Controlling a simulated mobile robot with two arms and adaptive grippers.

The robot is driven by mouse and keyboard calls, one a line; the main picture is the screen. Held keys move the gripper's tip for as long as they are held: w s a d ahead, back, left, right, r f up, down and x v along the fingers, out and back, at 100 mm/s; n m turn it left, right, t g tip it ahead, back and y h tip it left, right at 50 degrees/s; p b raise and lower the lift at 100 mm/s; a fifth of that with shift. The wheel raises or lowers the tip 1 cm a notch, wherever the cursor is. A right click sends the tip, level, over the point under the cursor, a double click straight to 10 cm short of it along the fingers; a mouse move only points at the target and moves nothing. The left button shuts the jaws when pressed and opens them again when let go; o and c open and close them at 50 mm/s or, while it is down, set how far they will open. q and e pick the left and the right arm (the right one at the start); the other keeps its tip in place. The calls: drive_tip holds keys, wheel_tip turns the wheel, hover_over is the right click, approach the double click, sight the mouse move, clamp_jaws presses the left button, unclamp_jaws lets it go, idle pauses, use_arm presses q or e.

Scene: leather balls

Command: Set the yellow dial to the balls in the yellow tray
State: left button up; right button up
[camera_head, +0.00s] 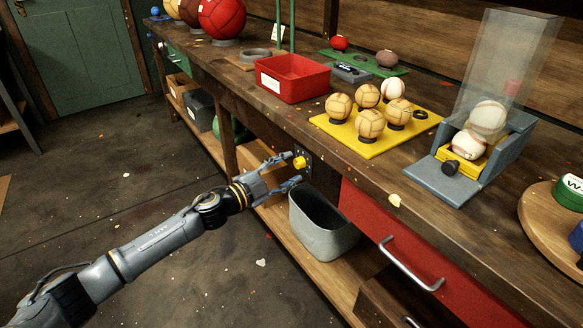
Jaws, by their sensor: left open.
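The yellow dial (300,162) is a small knob on a dark plate on the workbench's front, below the top's edge. My left gripper (296,169) is open at the dial, one finger above and one below. I cannot tell whether the fingers touch it. The dial's pointer and marks are too small to read. The yellow tray (352,148) lies on the bench top with several tan balls (370,123) on dark ring stands. One dark ring (421,114) on it is empty. A white ball (391,88) is at the tray's back. My right gripper is not in view.
A red bin (293,78) stands left of the tray. A grey ball dispenser (470,165) stands to the right. A grey-green waste bin (322,228) is below the dial, beside the red drawer (400,245). The floor at left is open.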

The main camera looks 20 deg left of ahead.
use_arm(q)
drive_tip(key=shift+x, duration=0.8)
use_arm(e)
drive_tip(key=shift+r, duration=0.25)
use_arm(q)
clamp_jaws()
drive_tip(key=shift+m, duration=0.3)
drive_tip(key=shift+f, duration=0.1)
drive_tip(key=m+h+b, duration=0.1)
drive_tip(key=m+b, duration=0.2)
drive_tip(key=m, duration=0.4)
drive_tip(key=shift+f, duration=0.1)
drive_tip(key=shift+m+b, duration=0.3)
drive_tip(key=shift+m, duration=0.4)
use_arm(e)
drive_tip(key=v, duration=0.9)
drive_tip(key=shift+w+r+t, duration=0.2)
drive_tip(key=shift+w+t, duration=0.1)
use_arm(q)
drive_tip(key=shift+m+t, duration=0.3)
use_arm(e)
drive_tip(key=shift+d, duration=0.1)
